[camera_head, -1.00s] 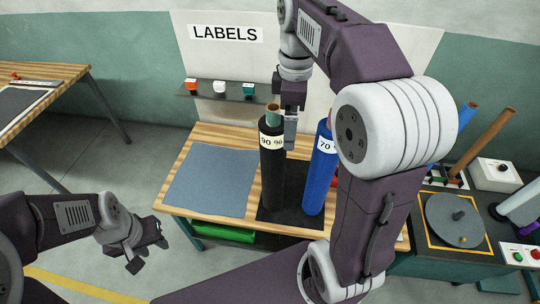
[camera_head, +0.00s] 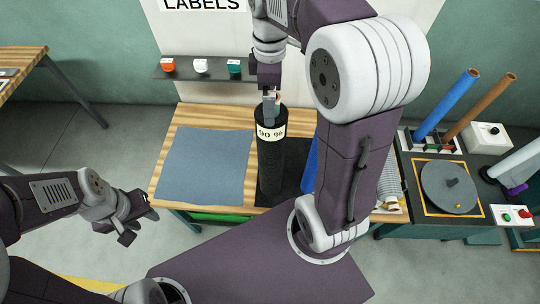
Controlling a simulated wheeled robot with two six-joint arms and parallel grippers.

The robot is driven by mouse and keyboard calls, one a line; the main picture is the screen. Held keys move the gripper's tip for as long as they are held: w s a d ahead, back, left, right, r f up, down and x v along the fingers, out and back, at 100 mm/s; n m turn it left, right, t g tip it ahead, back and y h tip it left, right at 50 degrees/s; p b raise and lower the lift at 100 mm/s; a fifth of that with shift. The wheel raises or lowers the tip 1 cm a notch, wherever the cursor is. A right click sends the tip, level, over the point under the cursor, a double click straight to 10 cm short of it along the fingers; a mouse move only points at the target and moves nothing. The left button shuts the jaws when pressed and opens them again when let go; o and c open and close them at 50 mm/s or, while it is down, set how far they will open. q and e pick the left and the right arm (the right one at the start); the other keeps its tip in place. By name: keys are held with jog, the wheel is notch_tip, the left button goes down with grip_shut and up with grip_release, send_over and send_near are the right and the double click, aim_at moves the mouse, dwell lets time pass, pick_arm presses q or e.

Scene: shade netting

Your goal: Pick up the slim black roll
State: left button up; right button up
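The slim black roll (camera_head: 272,170) stands upright on a black mat (camera_head: 297,188) on the wooden table. It carries a white label reading 90 %. My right gripper (camera_head: 268,112) points down at the roll's top end and overlaps it in the picture. Part of a tan core end shows beside the fingers. One finger hides the other, so I cannot tell whether they touch or close on the roll. My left gripper (camera_head: 137,220) is open and empty, left of and below the table's front edge.
A blue roll (camera_head: 310,168) stands right of the black one, mostly hidden by my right arm. A grey-blue sheet (camera_head: 203,165) covers the table's left. A shelf (camera_head: 185,72) with small coloured items is behind. A turntable bench (camera_head: 405,165) stands right.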

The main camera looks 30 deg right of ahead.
jog(key=f, duration=0.1)
jog(key=s+f, duration=0.1)
jog(key=f, duration=0.1)
jog(key=shift+f, duration=0.15)
jog(key=shift+w, duration=0.25)
jog(key=c, duration=0.9)
jog(key=shift+s+d, duration=0.1)
jog(key=c, duration=1.2)
jog(key=shift+o, duration=0.2)
notch_tip(320, 180, up, 10)
